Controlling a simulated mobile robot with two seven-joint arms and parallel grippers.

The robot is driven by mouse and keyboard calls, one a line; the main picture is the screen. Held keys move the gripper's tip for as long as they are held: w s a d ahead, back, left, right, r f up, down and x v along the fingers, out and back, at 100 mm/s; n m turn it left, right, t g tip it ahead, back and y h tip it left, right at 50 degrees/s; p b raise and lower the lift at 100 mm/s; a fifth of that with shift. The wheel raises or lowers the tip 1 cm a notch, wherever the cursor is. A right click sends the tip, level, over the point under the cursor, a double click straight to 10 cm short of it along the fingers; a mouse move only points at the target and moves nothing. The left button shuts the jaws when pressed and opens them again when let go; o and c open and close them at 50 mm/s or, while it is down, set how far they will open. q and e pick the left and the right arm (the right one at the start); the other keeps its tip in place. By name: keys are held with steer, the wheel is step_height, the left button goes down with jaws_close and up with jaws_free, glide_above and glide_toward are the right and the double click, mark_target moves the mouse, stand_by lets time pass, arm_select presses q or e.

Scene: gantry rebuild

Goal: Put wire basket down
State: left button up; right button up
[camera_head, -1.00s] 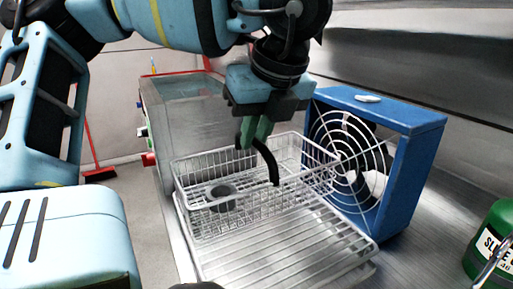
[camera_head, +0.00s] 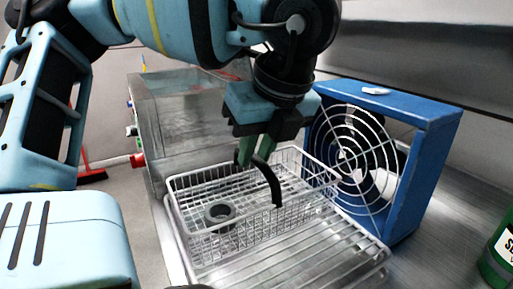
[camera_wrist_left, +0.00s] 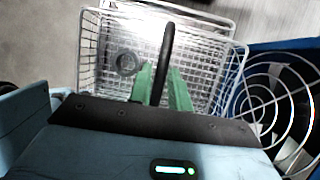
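The wire basket (camera_head: 236,218) has pale wire walls and a black arched handle (camera_head: 274,185). It appears to rest on a wire rack (camera_head: 290,262); contact underneath is hard to see. My left gripper (camera_head: 256,158) points down above the basket. Its green fingers are spread, one on each side of the handle. In the left wrist view, the handle (camera_wrist_left: 164,60) passes between the fingers of the left gripper (camera_wrist_left: 161,72), with small gaps beside it. The basket (camera_wrist_left: 90,55) also shows there. My right gripper is out of view.
A dark ring (camera_head: 220,214) lies inside the basket. A blue box fan (camera_head: 410,190) with a white spiral grille stands close on the right. A grey metal-sided unit (camera_head: 190,120) stands behind. A green container (camera_head: 497,262) is at the right edge.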

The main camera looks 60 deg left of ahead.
arm_select(q)
steer(key=shift+o, duration=1.4)
steer(key=p+v, duration=0.1)
steer(key=v, duration=1.1)
